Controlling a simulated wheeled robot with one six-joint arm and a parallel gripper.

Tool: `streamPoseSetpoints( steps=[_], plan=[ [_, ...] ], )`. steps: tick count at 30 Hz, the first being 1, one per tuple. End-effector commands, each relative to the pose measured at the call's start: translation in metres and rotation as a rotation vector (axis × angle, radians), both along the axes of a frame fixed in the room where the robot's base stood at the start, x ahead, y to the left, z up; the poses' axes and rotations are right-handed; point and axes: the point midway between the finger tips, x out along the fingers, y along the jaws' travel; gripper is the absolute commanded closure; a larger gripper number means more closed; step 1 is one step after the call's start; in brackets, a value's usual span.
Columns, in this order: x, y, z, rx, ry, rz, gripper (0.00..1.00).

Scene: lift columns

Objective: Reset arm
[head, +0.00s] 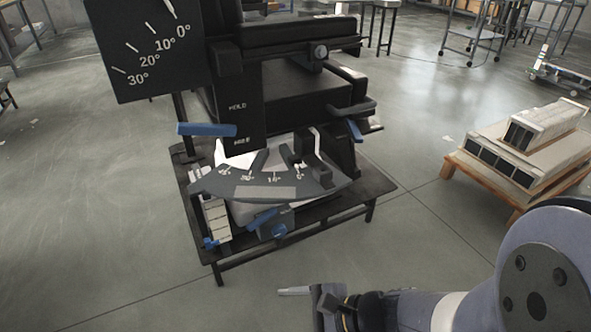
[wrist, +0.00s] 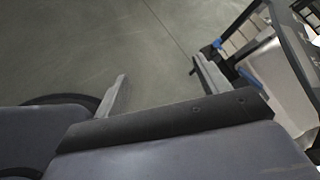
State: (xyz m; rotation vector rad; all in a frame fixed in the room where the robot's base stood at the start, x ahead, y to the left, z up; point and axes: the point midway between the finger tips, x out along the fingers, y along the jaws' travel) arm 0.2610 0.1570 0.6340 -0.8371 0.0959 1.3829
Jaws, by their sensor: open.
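My arm enters at the bottom right of the head view, with the large grey joint close to the camera. My gripper (head: 296,291) is at the bottom middle, in front of the black machine (head: 290,110) and apart from it. In the wrist view my gripper (wrist: 165,85) shows two grey fingers spread wide, with only bare floor between them. It holds nothing. The machine stands on a dark low table (head: 295,232) and has an angle scale (head: 265,180), a dial plate and blue levers (head: 206,129).
A low wooden stand (head: 480,175) with pale boxes (head: 543,125) is at the right. Metal carts (head: 472,38) and tables stand at the back. The grey concrete floor (head: 90,220) is clear at the left and in front of the table.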

Motion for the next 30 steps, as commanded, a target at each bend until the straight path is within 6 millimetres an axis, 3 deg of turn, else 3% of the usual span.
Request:
streamPoseSetpoints(
  steps=[12,14,18,30],
  plan=[
    [-0.006,0.003,-0.036,-0.037,-0.066,0.097,0.29],
    [-0.005,0.0,-0.022,-0.062,-0.097,0.105,0.29],
    [-0.005,-0.005,-0.014,-0.108,-0.148,0.127,0.29],
    [-0.005,-0.012,-0.007,-0.164,-0.206,0.151,0.29]
  ],
)
